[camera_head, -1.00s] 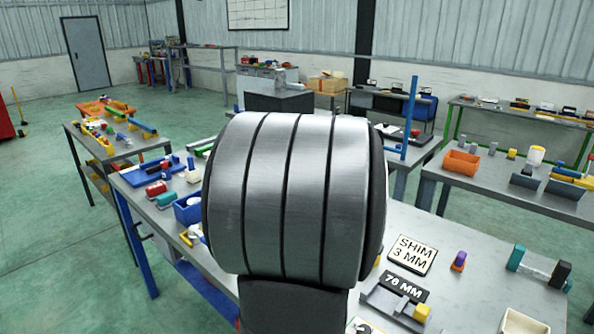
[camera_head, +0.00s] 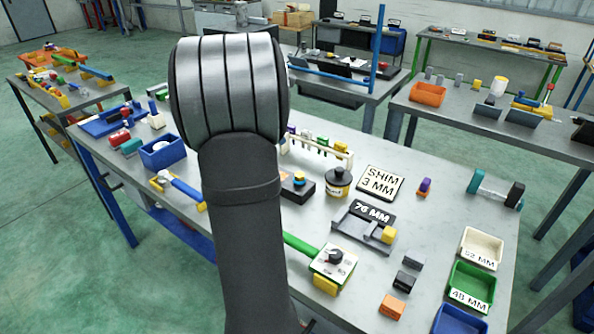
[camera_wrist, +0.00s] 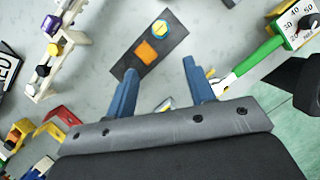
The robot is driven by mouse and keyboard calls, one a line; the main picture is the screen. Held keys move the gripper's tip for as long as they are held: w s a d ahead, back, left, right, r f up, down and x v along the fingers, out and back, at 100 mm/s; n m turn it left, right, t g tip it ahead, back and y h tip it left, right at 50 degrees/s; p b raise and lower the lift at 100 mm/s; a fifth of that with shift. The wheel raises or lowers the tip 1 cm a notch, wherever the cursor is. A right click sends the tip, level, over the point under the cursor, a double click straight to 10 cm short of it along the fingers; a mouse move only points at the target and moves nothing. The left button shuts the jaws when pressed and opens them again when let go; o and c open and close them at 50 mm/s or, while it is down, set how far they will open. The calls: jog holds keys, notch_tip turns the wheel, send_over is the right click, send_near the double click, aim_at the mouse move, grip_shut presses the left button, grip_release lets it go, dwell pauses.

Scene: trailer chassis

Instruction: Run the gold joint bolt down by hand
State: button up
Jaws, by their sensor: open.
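In the wrist view, a dark plate (camera_wrist: 137,69) lies on the grey table with an orange square (camera_wrist: 149,52) on it. A hexagonal gold-yellow and blue piece (camera_wrist: 160,29), which looks like the gold joint bolt, stands near its far end. The plate also shows in the head view (camera_head: 308,190), just right of my arm, with the gold and blue piece (camera_head: 299,177) on top. My gripper (camera_wrist: 160,69) is open, with its two blue fingers apart above the plate's near end and short of the bolt. Nothing is held. My arm hides the gripper in the head view.
A green-handled tool with a dial (camera_wrist: 294,22) lies right of the plate. A white rack of bolts (camera_wrist: 50,55) stands left. Signs "SHIM 3 MM" (camera_head: 381,182) and "76 MM" (camera_head: 372,212), and open trays (camera_head: 470,283), occupy the table's right side.

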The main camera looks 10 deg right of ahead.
aim_at(299, 175)
jog(key=x, duration=1.7)
jog(key=shift+f, duration=0.1)
jog(key=c, duration=1)
